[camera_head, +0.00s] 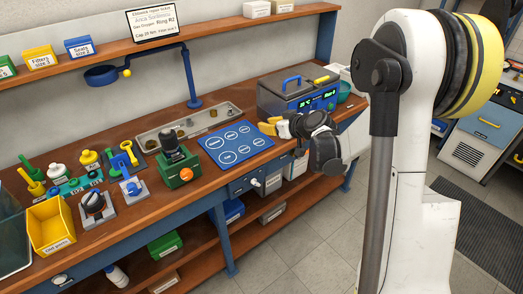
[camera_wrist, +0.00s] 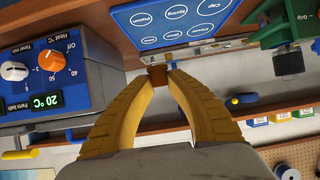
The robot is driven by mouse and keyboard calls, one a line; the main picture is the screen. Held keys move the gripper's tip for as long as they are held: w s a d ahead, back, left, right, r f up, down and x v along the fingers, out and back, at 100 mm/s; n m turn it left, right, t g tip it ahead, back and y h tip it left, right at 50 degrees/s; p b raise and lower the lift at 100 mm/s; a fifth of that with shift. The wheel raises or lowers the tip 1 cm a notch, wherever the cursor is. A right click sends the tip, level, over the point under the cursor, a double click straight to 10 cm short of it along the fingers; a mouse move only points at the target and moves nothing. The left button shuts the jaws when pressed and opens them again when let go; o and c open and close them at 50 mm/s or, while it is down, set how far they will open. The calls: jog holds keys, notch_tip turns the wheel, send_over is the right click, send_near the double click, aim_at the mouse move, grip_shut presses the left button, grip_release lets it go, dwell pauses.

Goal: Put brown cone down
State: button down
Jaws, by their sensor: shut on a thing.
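The brown cone (camera_wrist: 158,75) is a small dark-brown piece between my yellow fingertips in the wrist view. My gripper (camera_wrist: 160,74) is shut on it. In the head view my gripper (camera_head: 282,126) is by the right side of the blue mat, and the cone cannot be made out there. The blue mat (camera_head: 213,138) lies on the bench with labelled white circles. In the wrist view the mat (camera_wrist: 125,18) is just beyond the fingertips, and its circles look empty. I cannot tell how high the cone is above the surface.
A blue parts bath (camera_head: 290,102) stands right of the mat and shows close by in the wrist view (camera_wrist: 62,62). A grey metal tray (camera_head: 160,134) with small parts lies behind the mat. A green fixture (camera_head: 180,172) with an orange knob stands left of the mat.

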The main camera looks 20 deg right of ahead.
jog(key=shift+f, duration=0.15)
jog(key=b, duration=0.4)
send_over(240, 147)
notch_tip(240, 147, down, 7)
jog(key=shift+r, duration=0.1)
jog(key=shift+w, duration=0.15)
jog(key=shift+f+b, duration=0.95)
jog(key=shift+f, duration=1.05)
jog(key=shift+f, duration=0.1)
jog(key=shift+f, duration=0.15)
jog(key=c, duration=1.4)
grip_release()
jog(key=shift+o, duration=0.2)
